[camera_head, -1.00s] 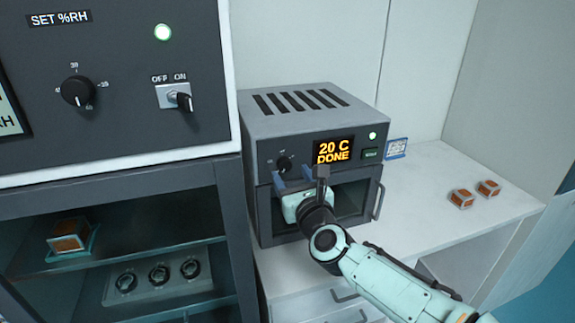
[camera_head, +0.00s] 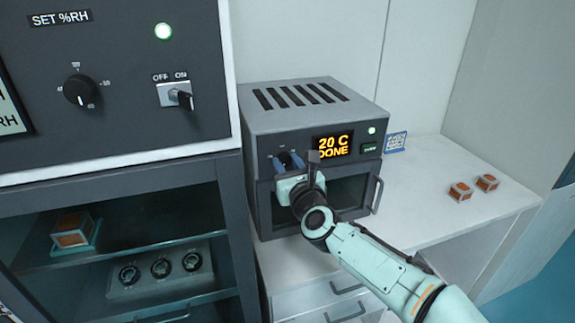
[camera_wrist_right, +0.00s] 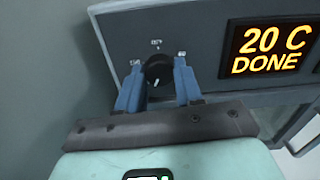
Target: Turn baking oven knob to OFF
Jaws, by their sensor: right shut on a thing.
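The baking oven (camera_head: 300,120) is a grey box on the white bench, with a slotted top and an orange "20 C DONE" display (camera_head: 333,146). Its round black knob (camera_wrist_right: 158,70) sits left of the display, and a white mark on it points down in the right wrist view. My right gripper (camera_head: 288,162) is at the front of the oven, its two blue fingers (camera_wrist_right: 159,85) shut on the knob from both sides. In the head view the fingers partly hide the knob. My left gripper is not in view.
A large dark cabinet (camera_head: 120,80) with its own knob and OFF/ON switch (camera_head: 175,95) stands close on the left. The oven's door handle (camera_head: 376,195) is at its right. Two small orange-sided cubes (camera_head: 460,192) lie on the open bench at right.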

